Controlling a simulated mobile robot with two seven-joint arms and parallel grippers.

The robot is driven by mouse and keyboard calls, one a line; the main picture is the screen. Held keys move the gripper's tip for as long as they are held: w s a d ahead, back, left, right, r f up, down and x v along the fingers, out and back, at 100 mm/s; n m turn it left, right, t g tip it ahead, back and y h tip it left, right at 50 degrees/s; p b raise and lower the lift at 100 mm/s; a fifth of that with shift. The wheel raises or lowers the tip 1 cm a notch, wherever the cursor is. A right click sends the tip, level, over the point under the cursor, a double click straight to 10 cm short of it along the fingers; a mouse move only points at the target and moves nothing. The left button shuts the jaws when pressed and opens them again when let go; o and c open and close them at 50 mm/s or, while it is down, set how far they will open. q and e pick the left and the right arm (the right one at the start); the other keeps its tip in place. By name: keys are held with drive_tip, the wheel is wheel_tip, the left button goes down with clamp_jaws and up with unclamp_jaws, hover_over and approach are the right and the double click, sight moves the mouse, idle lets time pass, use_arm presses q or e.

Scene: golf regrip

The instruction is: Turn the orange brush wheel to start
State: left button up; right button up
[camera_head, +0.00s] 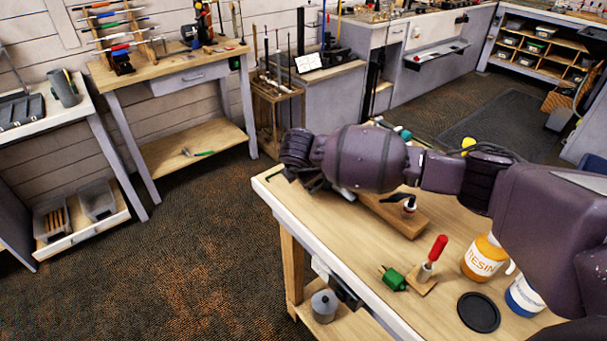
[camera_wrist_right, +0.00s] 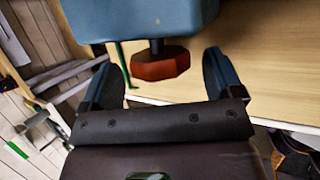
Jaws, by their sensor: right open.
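The orange brush wheel (camera_wrist_right: 160,66) shows in the right wrist view as a faceted red-orange knob on a short dark shaft. The shaft comes out of a blue housing (camera_wrist_right: 145,18). My right gripper (camera_wrist_right: 162,75) is open, with one finger on each side of the wheel and a visible gap at both sides. In the head view my right arm reaches in from the right over the workbench (camera_head: 350,262). It hides the wheel, the housing and most of the gripper there. My left gripper is in neither view.
A wooden block (camera_head: 400,216) lies near my arm. The floor to the left is clear.

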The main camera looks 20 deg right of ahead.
drive_tip(key=shift+w+d+f, duration=0.15)
drive_tip(key=shift+w+f, duration=0.1)
drive_tip(key=shift+f, duration=0.25)
drive_tip(key=c, duration=0.9)
drive_tip(key=g+h, duration=0.1)
drive_tip(key=g, duration=0.2)
drive_tip(key=shift+w+n+b, duration=0.2)
drive_tip(key=shift+n+b, duration=0.2)
drive_tip(key=shift+w+n+g+h+b, duration=0.1)
drive_tip(key=shift+n+g+h+b, duration=0.35)
drive_tip(key=shift+g, duration=0.95)
drive_tip(key=shift+h, duration=0.25)
